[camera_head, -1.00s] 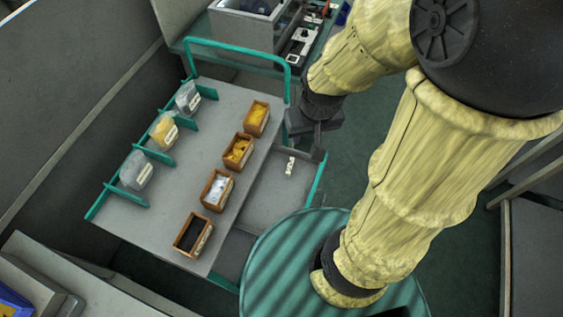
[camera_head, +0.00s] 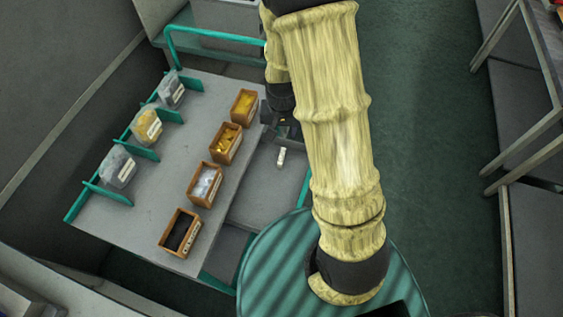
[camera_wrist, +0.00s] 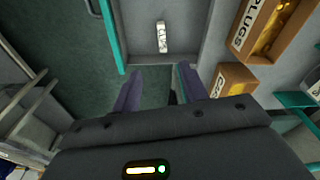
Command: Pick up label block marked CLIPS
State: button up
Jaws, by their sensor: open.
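A small white label block (camera_wrist: 162,37) lies on the grey lower shelf of the cart; dark lettering shows on it in the wrist view and looks like CLIPS, partly legible. In the head view the label block (camera_head: 281,156) is a small white piece beside the brown bins. My gripper (camera_wrist: 157,85) is open and empty in the wrist view, with the block ahead of its fingertips and apart from them. In the head view my gripper (camera_head: 284,128) is partly hidden by my arm, just above the block in the picture.
Several brown bins (camera_head: 206,184) line the near edge of the grey cart top (camera_head: 165,190). One bin (camera_wrist: 233,44) in the wrist view is marked PLUGS. Clear containers (camera_head: 118,168) stand between teal dividers. A teal rail (camera_wrist: 108,35) edges the shelf.

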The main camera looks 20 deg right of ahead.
jog(key=shift+w+f, duration=0.3)
jog(key=shift+f, duration=0.45)
jog(key=p, duration=0.1)
send_over(283, 157)
jog(key=f, duration=1.2)
jog(key=shift+s+a, duration=0.2)
jog(key=shift+s, duration=0.1)
jog(key=shift+f, duration=0.1)
